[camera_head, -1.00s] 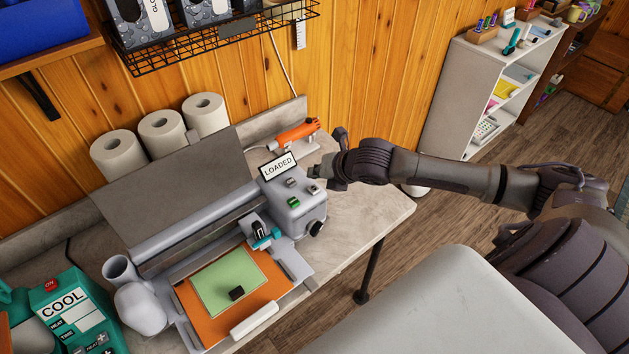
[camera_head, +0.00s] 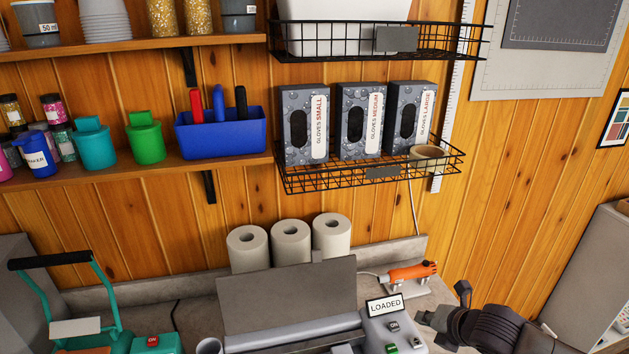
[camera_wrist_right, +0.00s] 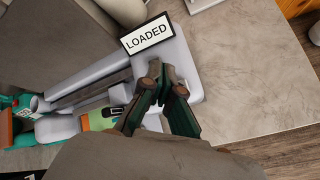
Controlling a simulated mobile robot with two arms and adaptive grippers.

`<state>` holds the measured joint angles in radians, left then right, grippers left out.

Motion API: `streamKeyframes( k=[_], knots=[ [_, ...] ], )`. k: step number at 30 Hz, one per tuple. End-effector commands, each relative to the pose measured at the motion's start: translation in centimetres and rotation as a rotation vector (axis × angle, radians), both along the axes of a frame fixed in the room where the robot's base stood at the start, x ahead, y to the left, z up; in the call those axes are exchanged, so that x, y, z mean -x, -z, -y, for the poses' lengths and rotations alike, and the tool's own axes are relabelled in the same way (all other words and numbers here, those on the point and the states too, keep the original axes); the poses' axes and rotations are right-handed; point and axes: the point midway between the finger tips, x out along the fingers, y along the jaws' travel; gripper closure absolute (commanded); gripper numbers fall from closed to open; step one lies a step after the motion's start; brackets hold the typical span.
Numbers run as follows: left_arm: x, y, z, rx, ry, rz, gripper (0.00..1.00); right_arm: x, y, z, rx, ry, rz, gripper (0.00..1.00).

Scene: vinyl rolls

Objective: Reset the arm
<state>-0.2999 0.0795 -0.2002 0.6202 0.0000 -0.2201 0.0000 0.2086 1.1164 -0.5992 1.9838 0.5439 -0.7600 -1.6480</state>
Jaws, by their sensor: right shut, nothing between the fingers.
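My right gripper (camera_head: 438,318) is at the lower right of the head view, just right of the cutting machine's grey control housing (camera_head: 378,332). It is shut and empty. In the right wrist view its dark fingers (camera_wrist_right: 164,80) show over the machine's control end, below the white LOADED sign (camera_wrist_right: 147,36). The same sign (camera_head: 384,306) shows in the head view. I cannot tell whether the gripper touches the housing. My left gripper is not in view.
An orange tool (camera_head: 411,272) lies on a stand behind the machine. Paper rolls (camera_head: 290,243) stand by the wall. A wire basket (camera_head: 370,178) with glove boxes hangs above. Bare countertop (camera_wrist_right: 245,85) lies to the right of the machine, ending at an edge above the floor.

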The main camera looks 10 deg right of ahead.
Motion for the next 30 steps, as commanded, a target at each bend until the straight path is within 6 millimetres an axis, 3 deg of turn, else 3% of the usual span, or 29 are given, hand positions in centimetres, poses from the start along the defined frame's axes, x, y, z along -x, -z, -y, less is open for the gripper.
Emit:
streamKeyframes(
  k=[5,9,11,18,29,30],
  knots=[
    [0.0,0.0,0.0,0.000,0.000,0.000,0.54,3.8,3.1,-6.3,-0.245,0.179,-0.110,1.00],
    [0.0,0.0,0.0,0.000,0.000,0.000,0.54,9.2,4.9,-11.5,-0.566,0.551,-0.259,1.00],
    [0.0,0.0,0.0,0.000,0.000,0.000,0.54,11.4,5.2,-12.6,-0.684,0.733,-0.311,1.00],
    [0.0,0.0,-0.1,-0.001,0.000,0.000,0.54,17.8,5.8,-13.2,-0.971,1.322,-0.417,1.00],
    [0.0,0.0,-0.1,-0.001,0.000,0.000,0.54,26.0,6.2,-11.6,-1.161,2.039,-0.416,1.00],
    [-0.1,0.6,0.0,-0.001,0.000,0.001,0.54,25.3,8.0,-11.6,-1.150,2.023,-0.416,1.00]
  ],
)
